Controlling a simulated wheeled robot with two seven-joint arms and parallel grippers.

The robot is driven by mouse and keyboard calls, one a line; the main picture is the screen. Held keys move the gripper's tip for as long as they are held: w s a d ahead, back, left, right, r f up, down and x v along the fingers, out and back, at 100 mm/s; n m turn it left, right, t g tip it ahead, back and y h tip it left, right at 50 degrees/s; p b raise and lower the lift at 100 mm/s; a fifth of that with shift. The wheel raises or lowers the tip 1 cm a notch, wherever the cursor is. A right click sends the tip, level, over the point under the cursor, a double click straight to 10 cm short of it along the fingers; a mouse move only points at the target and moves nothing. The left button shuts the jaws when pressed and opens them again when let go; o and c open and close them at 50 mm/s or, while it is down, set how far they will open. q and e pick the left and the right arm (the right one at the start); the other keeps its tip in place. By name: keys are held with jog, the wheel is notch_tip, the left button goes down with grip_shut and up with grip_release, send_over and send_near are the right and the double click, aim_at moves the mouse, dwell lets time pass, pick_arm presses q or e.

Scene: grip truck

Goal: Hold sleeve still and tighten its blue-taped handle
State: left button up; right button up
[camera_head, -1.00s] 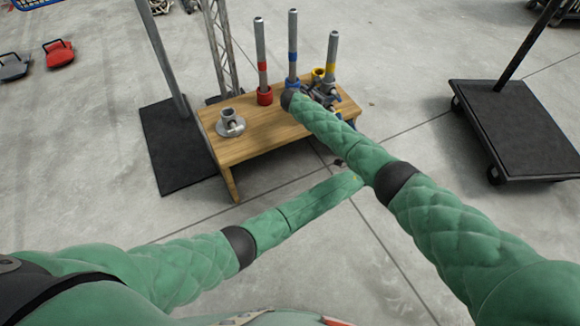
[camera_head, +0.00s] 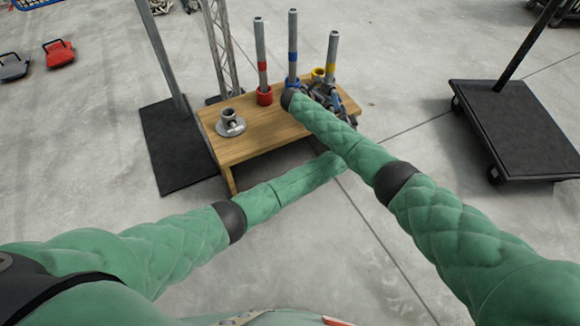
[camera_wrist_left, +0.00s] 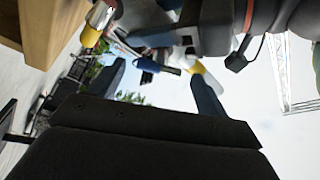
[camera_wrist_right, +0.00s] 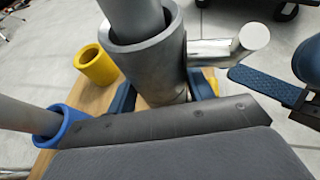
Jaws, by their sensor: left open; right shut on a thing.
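The grey metal sleeve (camera_wrist_right: 155,65) stands around a grey pole (camera_wrist_right: 135,15) in the right wrist view. My right gripper (camera_wrist_right: 160,94) is shut on the sleeve, a blue pad on each side. A silver T-shaped handle (camera_wrist_right: 240,43) sticks out to the sleeve's right; I make out no blue tape on it. My left gripper (camera_wrist_right: 278,74) is open, its blue ridged finger just below and right of the handle, apart from it. In the head view my right arm hides most of both grippers.
The wooden table (camera_head: 265,130) bears red-, blue- and yellow-taped poles, a loose yellow ring (camera_wrist_right: 96,66), a blue ring (camera_wrist_right: 62,124) around a pole, and a flanged base (camera_head: 230,124). A black trolley (camera_head: 510,130) stands right. The floor in front is clear.

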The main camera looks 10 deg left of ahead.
pick_arm(q)
jog(key=x, duration=0.3)
jog(key=shift+w, duration=0.2)
jog(key=n+y, duration=0.1)
jog(key=n, duration=0.2)
jog(key=shift+y, duration=0.3)
jog(key=v, duration=1.2)
jog(key=s+a+f+g+y, duration=0.2)
jog(key=s+a+f, duration=0.2)
jog(key=a, duration=0.2)
jog(key=s+a+f+n+g+y, duration=0.1)
jog(key=s+a+f+g, duration=0.2)
jog(key=a, duration=0.3)
jog(key=s+a+f+n+g+y, duration=0.1)
jog(key=s+a+f+g+y, duration=0.1)
jog(key=a, duration=0.5)
notch_tip(320, 180, down, 3)
jog(key=s+g, duration=0.1)
jog(key=s, duration=0.1)
jog(key=shift+s+f+y, duration=0.15)
jog(key=shift+s+y, duration=0.15)
